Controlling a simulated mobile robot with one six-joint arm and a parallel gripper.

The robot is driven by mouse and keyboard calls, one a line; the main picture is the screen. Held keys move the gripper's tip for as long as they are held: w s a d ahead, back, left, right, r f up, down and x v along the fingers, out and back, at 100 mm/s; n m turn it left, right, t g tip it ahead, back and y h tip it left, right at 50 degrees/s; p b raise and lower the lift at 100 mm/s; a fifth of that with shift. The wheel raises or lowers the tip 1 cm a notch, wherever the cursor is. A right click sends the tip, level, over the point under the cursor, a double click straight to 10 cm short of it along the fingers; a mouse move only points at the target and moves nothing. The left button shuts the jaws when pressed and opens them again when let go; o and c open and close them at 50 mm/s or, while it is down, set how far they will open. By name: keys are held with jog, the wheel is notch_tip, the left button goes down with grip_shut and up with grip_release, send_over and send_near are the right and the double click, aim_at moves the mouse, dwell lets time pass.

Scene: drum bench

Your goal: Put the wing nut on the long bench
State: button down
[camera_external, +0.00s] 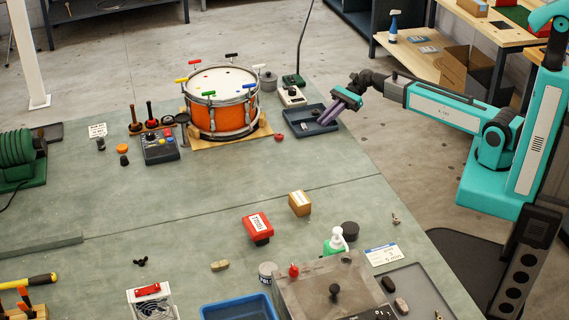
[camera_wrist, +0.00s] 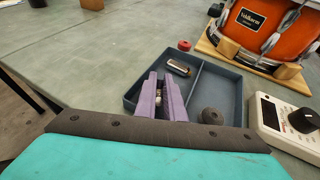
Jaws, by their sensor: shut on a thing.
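My gripper (camera_external: 321,122) reaches over the dark blue divided tray (camera_external: 302,129) at the bench's right edge, with its purple fingers pointing down into it. In the wrist view the fingers (camera_wrist: 162,92) are shut on a small silvery piece (camera_wrist: 158,100), apparently the wing nut. The fingers hide most of it, so its shape is unclear. The tray also shows in the wrist view (camera_wrist: 224,74); I cannot tell whether the piece touches its floor. The long bench (camera_external: 215,195) is the wide green-grey surface under the tray.
In the tray lie a dark, silver-edged block (camera_wrist: 178,68) and a dark round piece (camera_wrist: 212,116). A beige device (camera_external: 291,96) and an orange drum (camera_external: 221,112) stand close by. A red piece (camera_external: 279,137) lies near the tray. The bench's middle has broad free room.

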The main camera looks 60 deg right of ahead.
jog(key=shift+f, duration=0.35)
dwell(0.4)
jog(key=c, duration=1.8)
grip_release()
jog(key=shift+o, duration=0.2)
jog(key=b+v, duration=0.1)
jog(key=v, duration=1.2)
jog(key=shift+s+d, duration=0.2)
jog(key=shift+d, duration=0.15)
jog(key=shift+r, duration=0.15)
